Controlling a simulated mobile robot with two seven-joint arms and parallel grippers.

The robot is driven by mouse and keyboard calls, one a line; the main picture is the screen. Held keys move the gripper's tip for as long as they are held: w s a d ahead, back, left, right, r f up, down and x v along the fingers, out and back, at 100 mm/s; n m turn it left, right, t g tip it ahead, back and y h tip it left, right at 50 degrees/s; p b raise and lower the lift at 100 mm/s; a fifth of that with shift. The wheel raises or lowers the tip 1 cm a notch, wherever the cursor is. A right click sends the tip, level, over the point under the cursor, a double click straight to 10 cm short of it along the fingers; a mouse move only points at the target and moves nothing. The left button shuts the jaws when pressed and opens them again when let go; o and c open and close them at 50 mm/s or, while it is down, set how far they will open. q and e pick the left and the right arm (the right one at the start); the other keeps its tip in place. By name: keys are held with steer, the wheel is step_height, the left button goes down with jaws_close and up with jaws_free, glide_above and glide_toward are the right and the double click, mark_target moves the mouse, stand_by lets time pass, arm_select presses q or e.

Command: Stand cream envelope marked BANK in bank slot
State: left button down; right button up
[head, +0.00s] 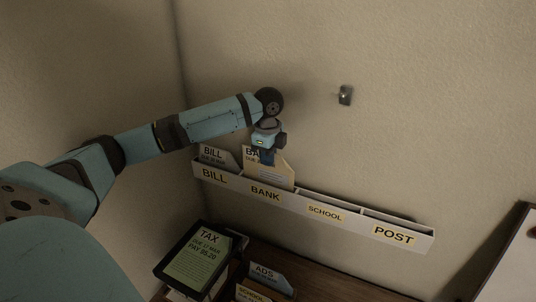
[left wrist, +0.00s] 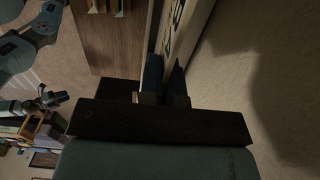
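The cream envelope marked BANK (head: 279,174) stands in the rack's bank slot, behind the front panel, which hides its lower part. Only the start of its printed name shows, because my left gripper (head: 266,158) covers the rest. The gripper comes down over its top edge, with one finger in front. In the left wrist view the dark blue fingers (left wrist: 165,88) are close together with the cream lettered face between them, so the gripper looks shut on it. Whether the envelope touches the slot's floor is hidden.
The pale wall rack (head: 325,213) has slots labelled BILL, BANK, SCHOOL and POST. A BILL envelope (head: 212,154) stands in its left slot; the school and post slots look empty. Below are a TAX sheet (head: 198,256) on a dark tray and an ADS envelope (head: 270,276). A hook (head: 345,95) juts from the wall.

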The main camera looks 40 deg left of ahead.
arm_select(q)
steer(key=shift+f, duration=2.55)
steer(key=c, duration=1.3)
jaws_free()
steer(key=shift+o, duration=0.2)
step_height(320, 180, up, 13)
steer(key=shift+f+b, duration=0.1)
steer(key=shift+b, duration=0.95)
steer(key=shift+r, duration=0.55)
